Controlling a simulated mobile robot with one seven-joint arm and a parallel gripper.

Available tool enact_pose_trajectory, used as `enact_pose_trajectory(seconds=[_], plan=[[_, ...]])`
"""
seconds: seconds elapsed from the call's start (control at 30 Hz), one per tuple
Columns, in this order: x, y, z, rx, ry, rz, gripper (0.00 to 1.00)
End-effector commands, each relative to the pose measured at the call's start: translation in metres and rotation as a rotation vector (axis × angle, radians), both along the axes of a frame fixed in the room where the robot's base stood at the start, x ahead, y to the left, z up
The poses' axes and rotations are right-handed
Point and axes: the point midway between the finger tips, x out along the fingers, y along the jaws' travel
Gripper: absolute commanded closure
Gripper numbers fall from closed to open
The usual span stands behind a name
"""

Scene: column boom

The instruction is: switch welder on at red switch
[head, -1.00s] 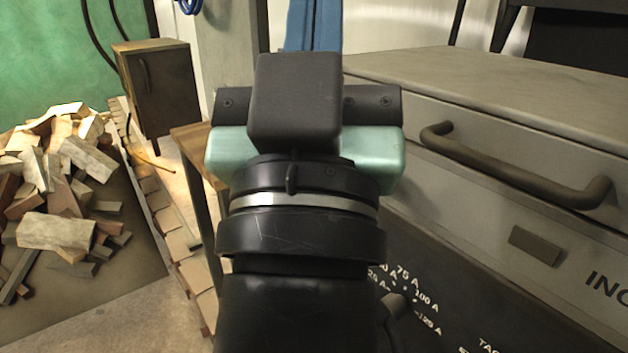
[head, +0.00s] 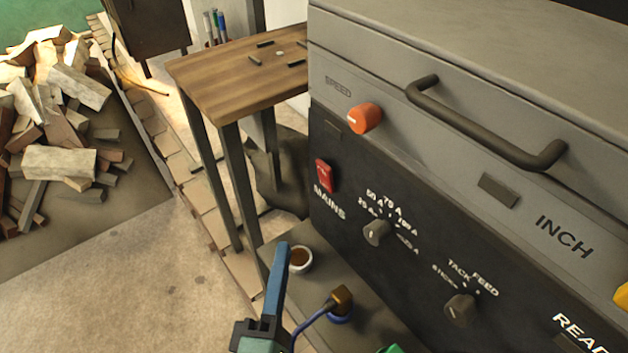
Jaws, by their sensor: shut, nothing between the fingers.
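The red switch (head: 325,176) sits on the left part of the welder's dark front panel (head: 335,235), just above the word MAINS. It is a small upright red rocker; I cannot tell its position. My gripper (head: 282,252) is at the bottom of the head view, with long blue fingers pointing up the picture. The fingers are shut and empty. Their tips show below and left of the switch, apart from it. Most of my arm is out of view.
An orange knob (head: 365,118), a bar handle (head: 485,130) and two grey dials (head: 376,233) stand out from the welder. A cup (head: 299,258) and a plug with blue cable (head: 341,299) are below the panel. A wooden table (head: 235,75) stands left.

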Motion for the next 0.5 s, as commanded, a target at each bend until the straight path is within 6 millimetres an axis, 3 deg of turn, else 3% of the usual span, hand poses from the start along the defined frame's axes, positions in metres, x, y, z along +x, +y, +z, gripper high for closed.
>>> enact_pose_trajectory(seconds=[0.27,0.5], plan=[[0.004,-0.001,0.001,0.005,-0.002,-0.001,1.0],[0.035,-0.006,0.008,0.007,-0.005,-0.004,1.0]])
